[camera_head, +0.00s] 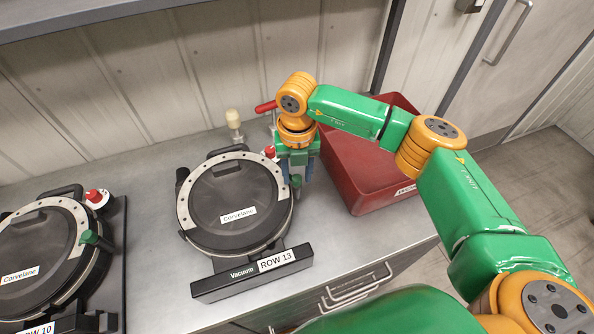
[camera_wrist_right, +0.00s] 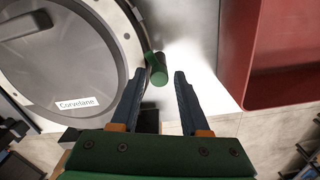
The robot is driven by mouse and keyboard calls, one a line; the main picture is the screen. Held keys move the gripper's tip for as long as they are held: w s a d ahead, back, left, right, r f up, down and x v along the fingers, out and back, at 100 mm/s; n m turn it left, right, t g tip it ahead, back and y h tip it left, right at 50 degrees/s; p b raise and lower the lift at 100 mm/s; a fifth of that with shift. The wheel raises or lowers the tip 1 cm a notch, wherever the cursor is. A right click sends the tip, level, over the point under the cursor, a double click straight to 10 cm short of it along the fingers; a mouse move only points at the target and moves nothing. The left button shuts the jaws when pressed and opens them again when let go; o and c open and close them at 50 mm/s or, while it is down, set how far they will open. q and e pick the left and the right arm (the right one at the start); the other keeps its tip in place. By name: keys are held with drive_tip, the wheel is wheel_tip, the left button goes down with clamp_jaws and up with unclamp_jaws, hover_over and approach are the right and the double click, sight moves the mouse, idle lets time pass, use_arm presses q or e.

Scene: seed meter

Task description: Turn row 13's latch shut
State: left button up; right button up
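The row 13 seed meter (camera_head: 235,205) is a round black unit with a grey rim, its lid lying closed. Its front plate carries a ROW 13 label (camera_head: 277,261). Its green latch handle (camera_wrist_right: 157,68) sticks out from the rim in the right wrist view. In the head view the latch is mostly hidden by my right gripper (camera_head: 297,172), which points down at the meter's right edge. In the wrist view the right fingers are apart, with the handle between and just beyond their tips. Contact cannot be told. My left gripper is not in view.
A red bin (camera_head: 368,165) stands just right of my right gripper. The row 10 meter (camera_head: 40,250) is at left with a red knob (camera_head: 95,196) and green latch (camera_head: 92,238). A red-handled tool (camera_head: 265,107) and cream knob (camera_head: 232,118) are behind. The steel counter (camera_head: 160,285) is clear between the meters.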

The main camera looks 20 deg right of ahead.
clamp_jaws()
drive_tip(key=shift+f+n+b, duration=0.2)
drive_tip(key=shift+n+b, duration=0.9)
drive_tip(key=shift+b, duration=0.05)
drive_tip(key=n+b, duration=0.2)
drive_tip(key=n, duration=0.1)
drive_tip(key=shift+b, duration=0.4)
drive_tip(key=n+b, duration=0.1)
drive_tip(key=n, duration=0.2)
drive_tip(key=shift+r+n+b, duration=0.1)
drive_tip(key=shift+n+b, duration=0.25)
drive_tip(key=shift+n, duration=0.05)
drive_tip(key=shift+r+n+b, duration=0.1)
drive_tip(key=shift+n+b, duration=0.35)
drive_tip(key=shift+n, duration=0.95)
